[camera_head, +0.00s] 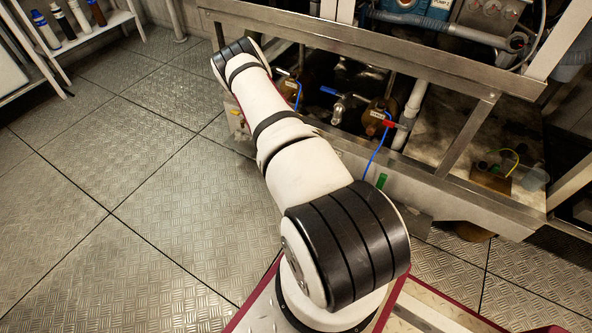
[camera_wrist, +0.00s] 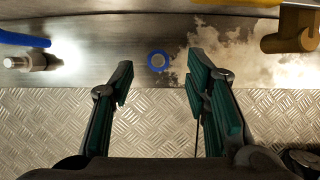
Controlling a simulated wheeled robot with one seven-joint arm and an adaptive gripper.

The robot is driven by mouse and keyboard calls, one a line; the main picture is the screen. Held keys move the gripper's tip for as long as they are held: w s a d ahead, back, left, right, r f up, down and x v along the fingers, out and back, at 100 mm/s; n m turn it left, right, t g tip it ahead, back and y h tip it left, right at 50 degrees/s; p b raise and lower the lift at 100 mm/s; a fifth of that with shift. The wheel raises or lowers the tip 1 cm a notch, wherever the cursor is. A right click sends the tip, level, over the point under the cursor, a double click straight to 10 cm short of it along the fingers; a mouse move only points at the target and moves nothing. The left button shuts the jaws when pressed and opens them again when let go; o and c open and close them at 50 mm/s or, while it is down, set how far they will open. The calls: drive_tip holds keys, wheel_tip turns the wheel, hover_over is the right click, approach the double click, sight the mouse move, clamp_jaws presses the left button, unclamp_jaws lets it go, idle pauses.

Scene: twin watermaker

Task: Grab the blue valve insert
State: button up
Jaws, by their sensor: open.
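A small round piece with a blue rim and a grey centre (camera_wrist: 157,61), which looks like the blue valve insert, sits on the steel ledge (camera_wrist: 110,55) in the wrist view. I cannot make it out in the head view. My gripper (camera_wrist: 161,67) is open and empty, with its green-padded fingers spread to either side of the blue piece in the picture. The piece appears between the fingertips, a little toward the far side. Neither finger visibly touches it, and the height gap is unclear. In the head view my arm hides the gripper.
A blue handle (camera_wrist: 24,39) and a metal fitting (camera_wrist: 27,63) are at the left, and a brass-coloured part (camera_wrist: 291,32) is at the right. The steel frame (camera_head: 370,58) holds pipes and valves. Open metal floor (camera_head: 110,170) lies left; a bottle shelf (camera_head: 85,40) stands top left.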

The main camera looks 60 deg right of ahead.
drive_tip(key=shift+b+x, duration=1.6)
drive_tip(key=shift+x, duration=1.1)
drive_tip(key=shift+a, duration=0.1)
drive_tip(key=shift+c, duration=0.3)
clamp_jaws()
